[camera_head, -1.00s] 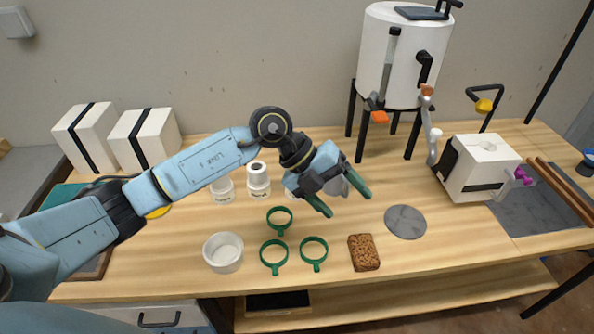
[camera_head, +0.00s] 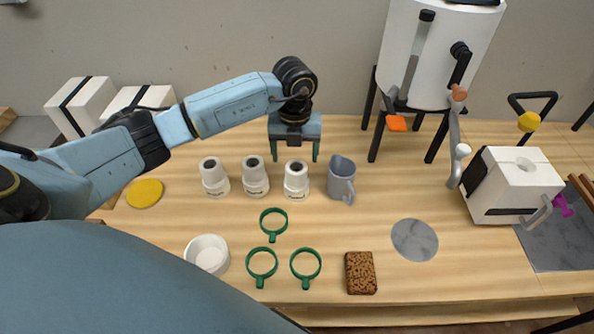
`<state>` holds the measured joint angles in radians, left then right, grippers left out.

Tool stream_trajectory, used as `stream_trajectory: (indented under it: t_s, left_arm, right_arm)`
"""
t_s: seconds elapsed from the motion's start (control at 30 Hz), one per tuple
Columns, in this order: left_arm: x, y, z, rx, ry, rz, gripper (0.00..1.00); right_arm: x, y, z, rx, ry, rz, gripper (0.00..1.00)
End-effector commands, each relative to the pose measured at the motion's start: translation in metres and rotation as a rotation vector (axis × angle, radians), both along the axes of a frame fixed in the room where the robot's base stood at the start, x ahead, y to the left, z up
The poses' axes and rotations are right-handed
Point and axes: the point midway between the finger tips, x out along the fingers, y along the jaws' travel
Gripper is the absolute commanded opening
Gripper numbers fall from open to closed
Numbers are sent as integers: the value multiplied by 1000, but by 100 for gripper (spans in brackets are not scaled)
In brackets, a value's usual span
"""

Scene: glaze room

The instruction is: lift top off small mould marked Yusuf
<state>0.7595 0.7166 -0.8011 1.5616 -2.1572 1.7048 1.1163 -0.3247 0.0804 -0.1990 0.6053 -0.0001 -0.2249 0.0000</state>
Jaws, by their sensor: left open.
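Three small white moulds stand upright in a row on the wooden bench: a left one (camera_head: 214,178), a middle one (camera_head: 255,178) and a right one (camera_head: 296,181). Each has a narrower top part with a dark round opening and dark lettering on its front. The lettering is too small for me to read surely, so I cannot tell which says Yusuf. My left gripper (camera_head: 295,156) is open and empty, fingers pointing down. In the picture it is just above and behind the right mould, apparently not touching it. My right gripper is not in view.
A grey jug (camera_head: 341,181) stands close right of the moulds. Green rings (camera_head: 274,222), a white bowl (camera_head: 207,255), a brown sponge (camera_head: 360,273) and a grey disc (camera_head: 414,240) lie in front. A white tank (camera_head: 437,60) stands behind on black legs.

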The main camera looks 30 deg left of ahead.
Motion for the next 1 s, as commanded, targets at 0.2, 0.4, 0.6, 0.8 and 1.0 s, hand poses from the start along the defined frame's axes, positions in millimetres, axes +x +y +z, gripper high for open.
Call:
stream_trajectory:
  t_s: [0.2, 0.4, 0.6, 0.8, 1.0]
  left_arm:
    - [0, -1, -17, -2, 3, 0, 75]
    - [1, -3, -47, -1, 2, 0, 75]
    - [1, -3, -59, -1, 0, -1, 75]
    - [1, -3, -58, -2, -1, -1, 69]
    - [2, -3, -58, -2, -1, -1, 43]
  right_arm:
    - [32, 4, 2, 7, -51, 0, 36]
    - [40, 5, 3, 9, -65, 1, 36]
    - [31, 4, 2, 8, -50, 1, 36]
    - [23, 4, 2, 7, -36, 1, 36]
    - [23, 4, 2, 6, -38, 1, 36]
